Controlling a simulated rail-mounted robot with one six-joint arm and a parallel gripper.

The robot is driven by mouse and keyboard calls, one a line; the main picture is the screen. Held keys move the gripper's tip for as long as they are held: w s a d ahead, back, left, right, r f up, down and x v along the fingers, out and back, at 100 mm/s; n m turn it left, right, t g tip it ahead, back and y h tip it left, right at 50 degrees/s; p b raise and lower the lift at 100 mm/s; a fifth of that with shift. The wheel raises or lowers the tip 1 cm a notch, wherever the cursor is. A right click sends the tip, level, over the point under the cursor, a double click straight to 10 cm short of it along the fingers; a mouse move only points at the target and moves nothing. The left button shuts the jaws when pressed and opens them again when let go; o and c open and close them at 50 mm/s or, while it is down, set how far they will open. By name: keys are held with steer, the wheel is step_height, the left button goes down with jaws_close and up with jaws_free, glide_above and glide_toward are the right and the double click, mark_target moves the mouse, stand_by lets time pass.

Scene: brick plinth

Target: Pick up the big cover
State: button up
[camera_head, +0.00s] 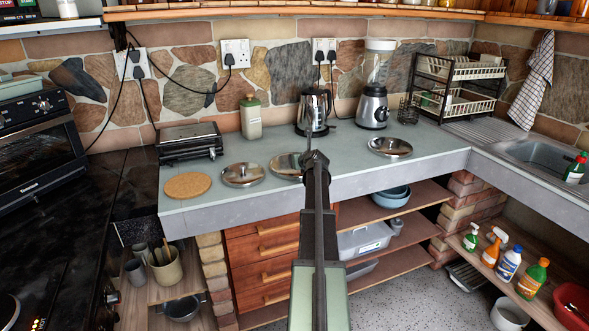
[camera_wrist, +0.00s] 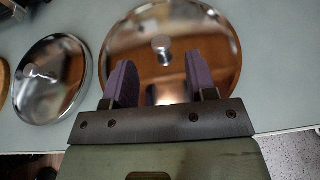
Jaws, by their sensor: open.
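Three round metal covers with knobs lie on the grey-green counter (camera_head: 340,158). The middle cover (camera_head: 284,165) is partly hidden behind my arm in the head view. In the wrist view this cover (camera_wrist: 160,25) lies beyond my gripper (camera_wrist: 161,68) and looks larger than the cover to its left. Its knob (camera_wrist: 162,45) shows between and just beyond the two purple finger pads. My gripper is open with nothing between the fingers. The left cover (camera_head: 243,175) also shows in the wrist view (camera_wrist: 48,80). The right cover (camera_head: 390,147) stands apart.
A cork mat (camera_head: 188,185) lies left of the covers. A dish rack (camera_head: 460,85) and sink (camera_head: 545,155) are at right. The counter's front edge is near.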

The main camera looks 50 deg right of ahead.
steer(key=b+x, duration=0.2)
steer(key=x, duration=0.3)
steer(key=shift+w+d+f, duration=0.1)
steer(key=shift+d+f, duration=0.05)
jaws_close()
steer(key=shift+r, duration=0.25)
